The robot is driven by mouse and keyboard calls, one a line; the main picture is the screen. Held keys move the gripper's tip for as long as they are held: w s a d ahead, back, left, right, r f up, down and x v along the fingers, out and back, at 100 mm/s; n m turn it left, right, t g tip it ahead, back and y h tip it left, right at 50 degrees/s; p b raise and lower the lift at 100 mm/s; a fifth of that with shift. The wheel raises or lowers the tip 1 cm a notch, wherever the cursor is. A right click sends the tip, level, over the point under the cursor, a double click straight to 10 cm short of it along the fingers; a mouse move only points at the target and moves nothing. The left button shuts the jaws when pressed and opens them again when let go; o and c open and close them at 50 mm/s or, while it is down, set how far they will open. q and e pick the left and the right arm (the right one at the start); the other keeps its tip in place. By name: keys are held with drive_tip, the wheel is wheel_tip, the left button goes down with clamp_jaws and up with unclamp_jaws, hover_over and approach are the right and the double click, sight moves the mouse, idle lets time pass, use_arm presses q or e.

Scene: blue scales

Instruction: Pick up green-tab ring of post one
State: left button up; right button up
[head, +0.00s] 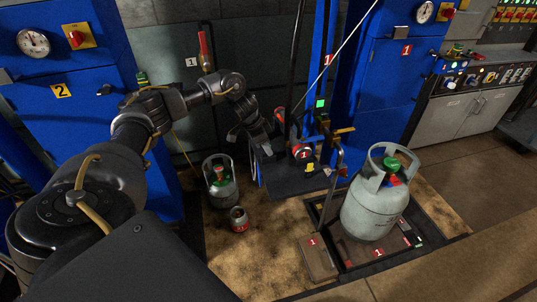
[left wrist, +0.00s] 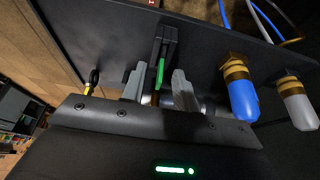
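In the left wrist view a narrow green tab (left wrist: 160,72) shows on a dark upright piece (left wrist: 163,42), between the two grey fingers of my left gripper (left wrist: 158,76). The fingers are apart, one on each side of the tab, with gaps visible. I cannot make out the ring's full shape. In the head view my left gripper (head: 268,145) is beside the blue post one (head: 318,75), near its foot; the fingertips and the tab are too small or hidden there. My right gripper is in neither view.
A large grey gas cylinder (head: 374,208) stands on the scale platform at right. A smaller cylinder (head: 219,188) and a small canister (head: 238,219) stand on the floor below my left arm. Blue-tipped (left wrist: 240,98) and grey-tipped (left wrist: 297,103) brass fittings sit right of the fingers.

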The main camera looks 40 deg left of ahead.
use_arm(q)
drive_tip(key=shift+f, duration=0.25)
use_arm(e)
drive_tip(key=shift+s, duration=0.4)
use_arm(q)
clamp_jaws()
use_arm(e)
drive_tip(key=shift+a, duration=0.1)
